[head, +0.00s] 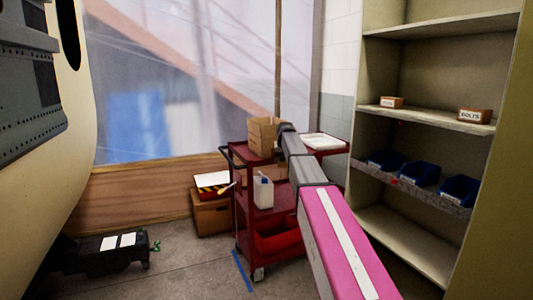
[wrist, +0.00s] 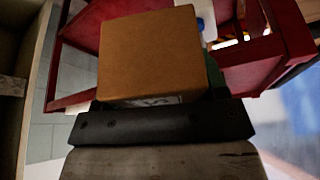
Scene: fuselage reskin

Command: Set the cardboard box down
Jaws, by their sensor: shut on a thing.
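The cardboard box (head: 263,136) is at my gripper (head: 283,128), at the left part of the red cart's (head: 239,160) top in the head view. In the wrist view the brown box (wrist: 150,55) fills the middle, just beyond the dark bar of my gripper (wrist: 160,122). Part of a printed label shows at its lower edge. My gripper is shut on the box; the fingertips are mostly hidden. I cannot tell whether the underside of the box touches the cart top.
A white tray (head: 322,141) is on the cart top, right of my arm. A white bottle (head: 263,191) and red bin (head: 278,237) are lower on the cart. Shelves with small boxes (head: 475,116) and blue bins (head: 459,190) stand right. A carton (head: 210,213) sits left.

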